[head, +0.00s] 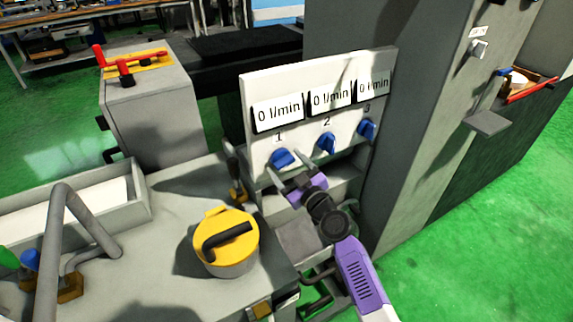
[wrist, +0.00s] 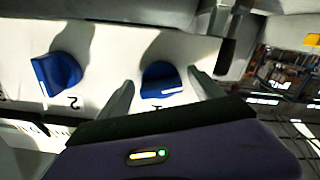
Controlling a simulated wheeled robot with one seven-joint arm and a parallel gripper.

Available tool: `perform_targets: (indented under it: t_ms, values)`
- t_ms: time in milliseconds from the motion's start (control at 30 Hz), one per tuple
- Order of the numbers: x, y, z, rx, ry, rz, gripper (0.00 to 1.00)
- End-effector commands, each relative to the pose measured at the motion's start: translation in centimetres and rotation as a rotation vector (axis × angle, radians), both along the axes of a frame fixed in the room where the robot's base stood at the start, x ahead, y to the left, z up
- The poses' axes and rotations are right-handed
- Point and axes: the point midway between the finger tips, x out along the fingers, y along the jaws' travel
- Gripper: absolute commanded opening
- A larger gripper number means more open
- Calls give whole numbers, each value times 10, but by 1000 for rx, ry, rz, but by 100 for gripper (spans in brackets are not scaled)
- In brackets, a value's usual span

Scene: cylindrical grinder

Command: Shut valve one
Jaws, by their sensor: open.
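Valve one (head: 282,158) is a blue knob on the white panel (head: 262,88), below the number 1 and a display that reads 0 l/min. My gripper (head: 298,168) is in front of the panel, close to this knob. In the wrist view the picture is turned over, and valve one (wrist: 162,80) shows between my two spread grey fingers, with a gap on each side. My gripper is open and holds nothing. I cannot tell whether a finger touches the panel.
Valve two (head: 327,143) and valve three (head: 367,130) are similar blue knobs to the right. Their displays also read 0 l/min. A yellow-lidded pot (head: 228,243) stands on the grey machine bed at left. A tall grey cabinet (head: 400,150) stands right of the panel.

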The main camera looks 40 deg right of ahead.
Motion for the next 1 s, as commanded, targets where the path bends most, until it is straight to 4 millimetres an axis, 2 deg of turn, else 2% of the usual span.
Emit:
perform_targets:
  t_ms: [300,600,1000]
  values:
    - [2,-1,-1,1,1,0,74]
    - [2,-1,0,1,1,0,16]
    - [2,0,-1,81,-23,0,16]
